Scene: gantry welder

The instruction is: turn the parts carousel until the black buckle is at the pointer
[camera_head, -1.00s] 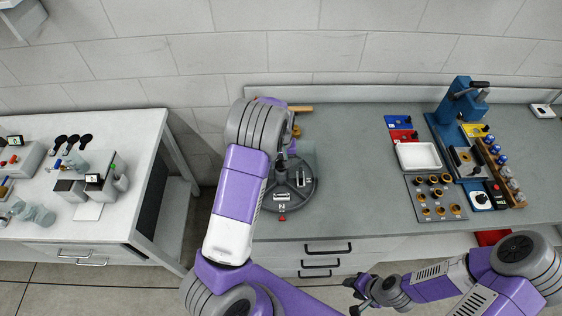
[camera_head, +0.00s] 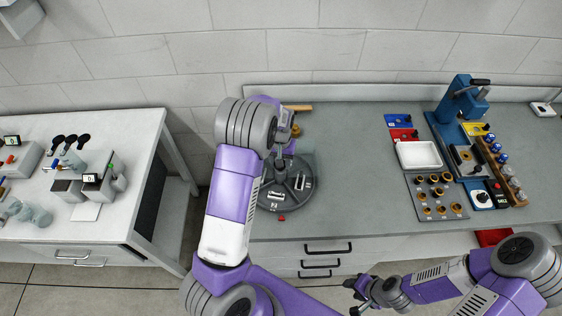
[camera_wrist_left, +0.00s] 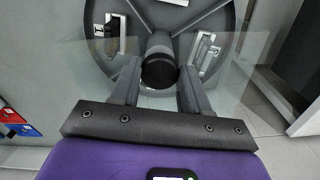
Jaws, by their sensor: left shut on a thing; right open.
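The parts carousel (camera_head: 288,204) is a dark grey round disc on the bench, partly hidden by my left arm. Pale parts lie on its near and right sides in the head view. A small red pointer (camera_head: 282,218) sits at its front edge. My left gripper (camera_wrist_left: 158,72) is shut on the carousel's dark upright knob (camera_wrist_left: 159,60), seen in the left wrist view. A small black piece (camera_wrist_left: 113,24) shows there beside a pale holder; I cannot tell whether it is the buckle. My right gripper (camera_head: 357,295) is open and empty, low in front of the bench.
A white tray (camera_head: 418,154), a plate of ringed holes (camera_head: 436,197) and a blue press (camera_head: 463,110) stand on the right of the bench. A wooden-coloured bar (camera_head: 298,108) lies behind the carousel. A separate white table (camera_head: 130,150) stands left, across a gap.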

